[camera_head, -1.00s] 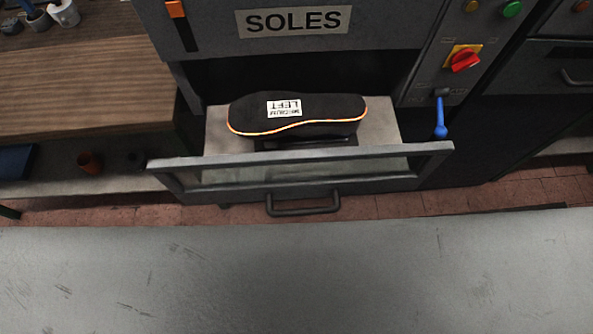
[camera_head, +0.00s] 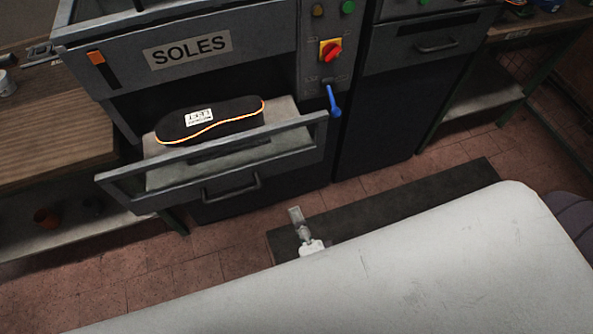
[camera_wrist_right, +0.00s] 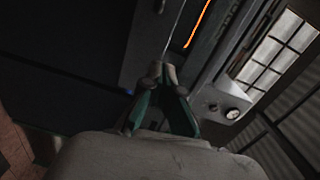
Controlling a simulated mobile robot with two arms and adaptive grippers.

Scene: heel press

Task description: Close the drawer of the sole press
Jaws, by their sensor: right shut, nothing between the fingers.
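The sole press (camera_head: 225,60) has a plate reading "SOLES". Its drawer (camera_head: 290,146) is pulled out below the press opening, with a bar handle (camera_head: 231,188) on its front. A black sole (camera_head: 225,124) with an orange edge and a white label lies on the drawer's tray. My right gripper (camera_head: 295,213) shows just beyond the edge of a pale grey surface, low in front and to the right of the drawer, apart from it. In the right wrist view its fingers (camera_wrist_right: 162,74) are together with nothing between them. My left gripper is not in view.
A blue lever (camera_head: 332,101) and a red-yellow switch (camera_head: 330,50) are on the press's right panel. A wooden bench (camera_head: 60,115) stands at left. A dark mat (camera_head: 410,205) lies on the tiled floor. Floor before the drawer looks clear.

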